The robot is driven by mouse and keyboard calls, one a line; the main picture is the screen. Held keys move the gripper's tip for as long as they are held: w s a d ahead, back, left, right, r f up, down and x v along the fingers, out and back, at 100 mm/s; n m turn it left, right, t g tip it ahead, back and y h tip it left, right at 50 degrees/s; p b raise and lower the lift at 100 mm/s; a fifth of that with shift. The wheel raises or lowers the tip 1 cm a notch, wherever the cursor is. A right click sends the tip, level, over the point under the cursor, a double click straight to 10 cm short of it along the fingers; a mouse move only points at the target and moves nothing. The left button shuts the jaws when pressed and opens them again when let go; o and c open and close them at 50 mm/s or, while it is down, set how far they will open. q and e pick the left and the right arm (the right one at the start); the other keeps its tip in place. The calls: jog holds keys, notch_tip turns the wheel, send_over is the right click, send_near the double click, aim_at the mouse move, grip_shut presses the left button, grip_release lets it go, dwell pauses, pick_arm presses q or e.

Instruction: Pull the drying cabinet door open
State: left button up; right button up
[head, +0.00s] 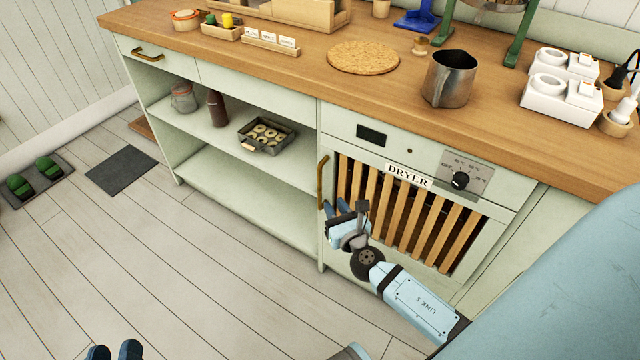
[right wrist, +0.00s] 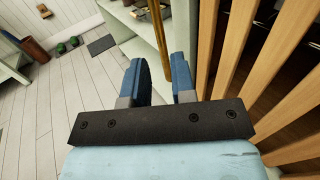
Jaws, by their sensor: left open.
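The drying cabinet door (head: 331,240) is pale green with upright wooden slats (head: 388,205) and a "DRYER" label (head: 408,176). It looks closed. Its upright brass handle (head: 322,182) is at the door's left edge. My right gripper (head: 342,207) is close in front of the door, just below and right of the handle in the head view. In the right wrist view its blue fingers (right wrist: 160,80) are apart, and the brass handle (right wrist: 159,40) shows between them; I cannot tell how deep it sits. My left gripper (head: 114,350) is open and empty over the floor at the bottom left.
Open shelves left of the door hold a jar (head: 183,98), a brown bottle (head: 217,108) and a tray of rings (head: 250,145). The wooden counter (head: 300,70) above carries a metal jug (head: 449,78) and a cork mat (head: 363,57). The floor in front of the shelves is clear.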

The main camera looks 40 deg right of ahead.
aim_at(321, 184)
jog(key=w, duration=0.3)
jog(key=w+d, duration=0.1)
jog(key=w, duration=0.5)
jog(key=shift+w+d, duration=0.2)
jog(key=shift+d, duration=0.2)
jog(key=shift+c, duration=0.5)
grip_shut()
